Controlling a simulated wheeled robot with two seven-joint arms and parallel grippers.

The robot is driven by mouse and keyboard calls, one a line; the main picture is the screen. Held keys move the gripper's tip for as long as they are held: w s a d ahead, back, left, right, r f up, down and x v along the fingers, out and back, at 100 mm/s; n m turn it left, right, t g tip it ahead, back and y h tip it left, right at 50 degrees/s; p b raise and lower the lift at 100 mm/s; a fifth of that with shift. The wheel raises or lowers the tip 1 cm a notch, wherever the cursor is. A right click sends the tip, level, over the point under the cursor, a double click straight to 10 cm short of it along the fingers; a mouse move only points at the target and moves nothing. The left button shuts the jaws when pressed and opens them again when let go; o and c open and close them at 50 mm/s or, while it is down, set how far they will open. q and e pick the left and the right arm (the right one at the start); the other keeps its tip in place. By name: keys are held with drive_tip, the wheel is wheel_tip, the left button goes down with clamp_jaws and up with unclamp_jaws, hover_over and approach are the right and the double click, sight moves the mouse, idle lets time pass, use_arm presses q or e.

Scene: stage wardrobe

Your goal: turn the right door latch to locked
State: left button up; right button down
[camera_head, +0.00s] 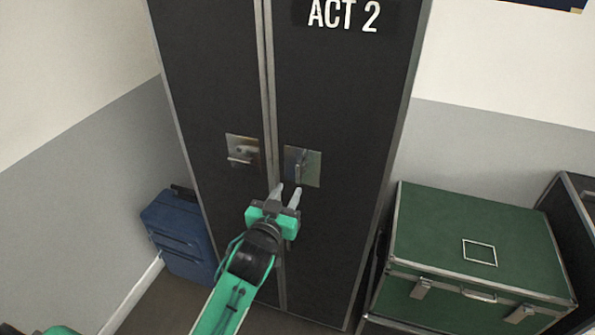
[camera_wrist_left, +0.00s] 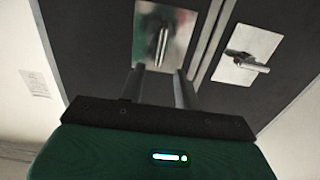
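A tall black wardrobe case has two doors. The right door latch (camera_head: 303,166) is a shiny metal plate with a lever that stands about upright. In the left wrist view this latch (camera_wrist_left: 176,47) is ahead of the fingers, its lever upright between them in the picture. The left door latch (camera_head: 241,150) has its lever lying roughly sideways; it also shows in the left wrist view (camera_wrist_left: 246,54). My left gripper (camera_head: 286,190) is open and empty, its fingertips apart just below the right latch plate. I cannot tell any contact. My right gripper is out of view.
A green trunk (camera_head: 475,235) with metal edges stands to the right of the wardrobe, with a dark case (camera_head: 578,205) beyond it. A blue suitcase (camera_head: 180,235) stands by the wall at left. Nothing else stands before the doors.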

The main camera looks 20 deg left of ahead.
sight(297, 174)
use_arm(q)
drive_tip(key=w+p, duration=0.1)
drive_tip(key=w, duration=0.5)
drive_tip(key=shift+w+d+r, duration=0.1)
drive_tip(key=shift+w+p, duration=0.35)
drive_tip(key=shift+w, duration=0.45)
drive_tip(key=c, duration=0.7)
